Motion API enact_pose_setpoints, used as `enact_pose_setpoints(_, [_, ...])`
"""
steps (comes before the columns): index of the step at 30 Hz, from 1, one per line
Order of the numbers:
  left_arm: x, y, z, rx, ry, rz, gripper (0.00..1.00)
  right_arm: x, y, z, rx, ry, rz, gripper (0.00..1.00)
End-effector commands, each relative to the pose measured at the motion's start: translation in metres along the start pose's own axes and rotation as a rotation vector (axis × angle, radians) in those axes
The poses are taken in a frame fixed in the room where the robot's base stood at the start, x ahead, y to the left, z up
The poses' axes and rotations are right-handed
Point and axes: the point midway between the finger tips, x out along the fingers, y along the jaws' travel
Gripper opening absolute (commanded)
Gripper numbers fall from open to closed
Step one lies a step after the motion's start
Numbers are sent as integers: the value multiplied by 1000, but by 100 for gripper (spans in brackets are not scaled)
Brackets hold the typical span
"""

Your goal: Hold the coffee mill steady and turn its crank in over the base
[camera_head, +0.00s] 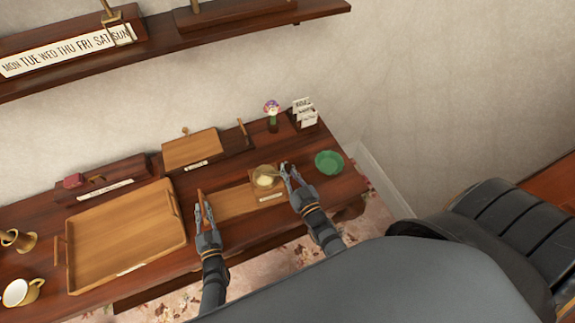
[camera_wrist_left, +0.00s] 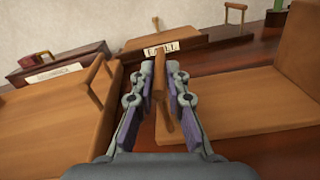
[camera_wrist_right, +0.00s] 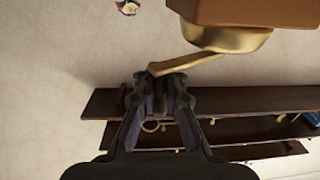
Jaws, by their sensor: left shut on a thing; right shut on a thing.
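The coffee mill has a wooden body with a brass bowl-shaped top (camera_head: 264,176), on the right end of a flat wooden base (camera_head: 232,203). The mill's body (camera_wrist_left: 303,45) and brass top (camera_wrist_right: 236,40) also show in the wrist views. My left gripper (camera_head: 205,210) is shut on the upright wooden handle (camera_wrist_left: 160,72) at the base's left end. The brass crank (camera_wrist_right: 186,64) reaches out from the top to my right gripper (camera_head: 288,170), which is shut at its outer end, right of the mill. The crank's grip is mostly hidden between the fingers.
A wooden tray (camera_head: 122,243) lies left of the base. A green bowl (camera_head: 329,162) stands just right of my right gripper. A board with a handle (camera_head: 191,149), a small flower vase (camera_head: 272,117) and cards (camera_head: 304,112) are behind. A white mug (camera_head: 20,292) is far left.

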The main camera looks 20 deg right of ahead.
Motion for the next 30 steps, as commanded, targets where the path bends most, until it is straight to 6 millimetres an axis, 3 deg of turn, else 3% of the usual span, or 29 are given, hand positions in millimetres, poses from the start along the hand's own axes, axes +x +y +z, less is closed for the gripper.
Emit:
enact_pose_setpoints(12, [0, -2, 0, -1, 1, -2, 0, -3, -2, 0, -4, -3, 43, 0])
enact_pose_setpoints(13, [0, -2, 0, -1, 1, -2, 0, -2, -2, 0, -4, -2, 43, 9])
enact_pose_setpoints(18, [0, -2, 0, -1, 1, -2, 0, -2, -2, 0, -4, -2, 43, 32])
enact_pose_setpoints(26, [0, -1, 0, -1, 1, -1, 0, -3, -2, 0, -4, -2, 42, 32])
enact_pose_setpoints(30, [0, -1, 0, -1, 1, -1, 0, -14, -2, 1, -4, -4, 43, 32])
